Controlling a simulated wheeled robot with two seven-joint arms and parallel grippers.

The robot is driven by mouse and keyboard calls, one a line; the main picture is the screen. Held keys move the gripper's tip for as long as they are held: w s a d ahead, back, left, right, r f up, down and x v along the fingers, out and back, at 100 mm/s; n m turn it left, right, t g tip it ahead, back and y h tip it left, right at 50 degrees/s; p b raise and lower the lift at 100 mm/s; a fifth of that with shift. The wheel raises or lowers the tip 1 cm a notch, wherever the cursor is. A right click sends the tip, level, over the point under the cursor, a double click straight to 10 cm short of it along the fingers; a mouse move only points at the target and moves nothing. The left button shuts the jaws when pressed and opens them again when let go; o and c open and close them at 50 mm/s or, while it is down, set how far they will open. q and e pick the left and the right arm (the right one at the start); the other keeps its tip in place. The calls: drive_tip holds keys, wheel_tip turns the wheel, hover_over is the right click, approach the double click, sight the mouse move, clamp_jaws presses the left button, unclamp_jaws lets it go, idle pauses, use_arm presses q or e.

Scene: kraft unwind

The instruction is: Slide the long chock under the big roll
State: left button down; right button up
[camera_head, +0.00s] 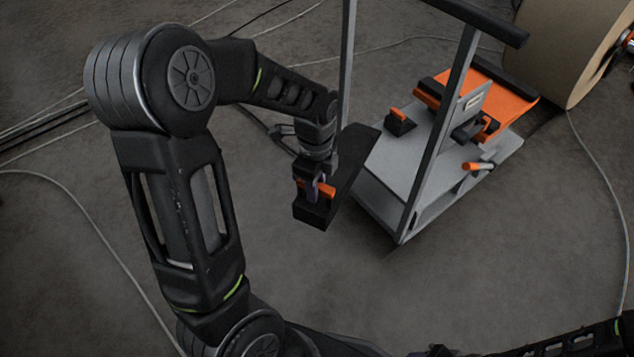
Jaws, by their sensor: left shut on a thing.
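My left gripper (316,186) is shut on the orange handle of the long chock (352,160), a long black block. The chock is held beside the left side of a grey cart, clear of the roll; its far end overlaps the cart's edge in the picture. The gripper's fingers are partly hidden against the dark chock. The big roll (567,40), wound in brown paper, is at the top right and cut off by the picture's edge. Part of my right arm lies along the bottom right edge; its dark end (438,351) is too cut off to read.
The grey cart (387,205) with tall posts stands between the chock and the roll. On it are a small black chock with an orange handle (400,122) and an orange panel (505,96). Cables cross the floor. The floor in front of the cart is clear.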

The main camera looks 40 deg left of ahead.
use_arm(q)
drive_tip(key=n, duration=0.1)
drive_tip(key=r+n, duration=0.1)
drive_tip(key=n, duration=0.1)
drive_tip(key=shift+w+a+r, duration=0.2)
drive_tip(key=shift+w+a, duration=0.1)
drive_tip(key=shift+w, duration=0.1)
drive_tip(key=w+r+n, duration=0.1)
drive_tip(key=n, duration=0.1)
drive_tip(key=w+r+n, duration=0.1)
drive_tip(key=n, duration=0.2)
drive_tip(key=w+r+n, duration=0.1)
drive_tip(key=n, duration=0.1)
drive_tip(key=shift+w+d+r, duration=0.2)
drive_tip(key=shift+d+r, duration=0.2)
drive_tip(key=w+d+r+n, duration=0.6)
drive_tip(key=w+d+r, duration=0.3)
drive_tip(key=d, duration=0.3)
drive_tip(key=s+f+p, duration=0.2)
drive_tip(key=s+p, duration=0.4)
drive_tip(key=p, duration=1.5)
drive_tip(key=shift+d+p, duration=0.15)
drive_tip(key=shift+p, duration=0.25)
